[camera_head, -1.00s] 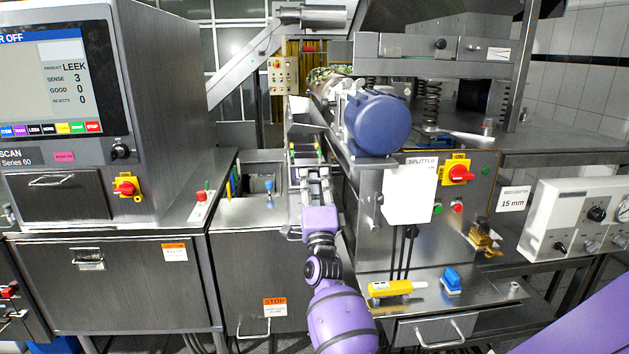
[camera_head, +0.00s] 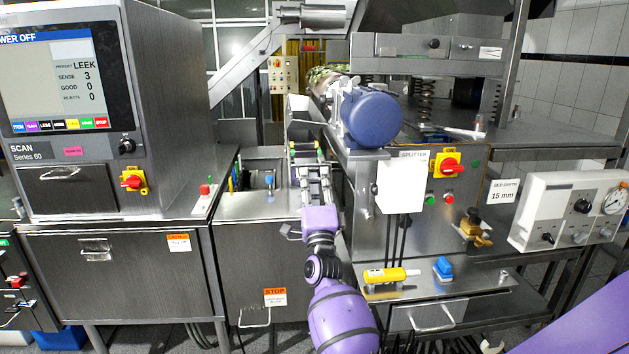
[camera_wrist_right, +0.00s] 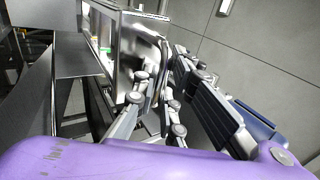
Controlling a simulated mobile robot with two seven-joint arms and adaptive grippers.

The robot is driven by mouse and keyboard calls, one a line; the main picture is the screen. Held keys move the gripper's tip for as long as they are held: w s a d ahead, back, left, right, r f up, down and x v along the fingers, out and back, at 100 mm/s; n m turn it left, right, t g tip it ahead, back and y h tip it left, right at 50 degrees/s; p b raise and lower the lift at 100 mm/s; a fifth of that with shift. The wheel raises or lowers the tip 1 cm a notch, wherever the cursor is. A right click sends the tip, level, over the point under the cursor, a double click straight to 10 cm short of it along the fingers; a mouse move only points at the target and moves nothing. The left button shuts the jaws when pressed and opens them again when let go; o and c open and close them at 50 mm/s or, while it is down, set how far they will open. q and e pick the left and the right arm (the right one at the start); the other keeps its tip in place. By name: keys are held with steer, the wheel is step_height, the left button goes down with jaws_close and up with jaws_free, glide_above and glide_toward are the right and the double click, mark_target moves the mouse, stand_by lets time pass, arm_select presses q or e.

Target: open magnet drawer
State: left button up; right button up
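I see no label naming the magnet drawer, so I cannot tell for sure which part it is. My right gripper (camera_head: 316,176) points away from me in the middle of the head view, beside the blue motor. Its two fingers are apart. In the right wrist view the gripper (camera_wrist_right: 155,92) is close to a shiny metal box (camera_wrist_right: 124,50) with a bent, handle-like bar (camera_wrist_right: 161,68). The bar appears between or just beyond the fingertips; contact cannot be told. Small green and yellow parts (camera_head: 305,149) show beyond the gripper. My left gripper is not in view.
The blue motor (camera_head: 371,118) stands right of my gripper. The scanner cabinet (camera_head: 165,110) is on the left. A lower drawer (camera_head: 430,318) appears shut.

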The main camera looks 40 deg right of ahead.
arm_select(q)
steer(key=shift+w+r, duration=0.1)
arm_select(e)
steer(key=v, duration=1.2)
stand_by(0.4)
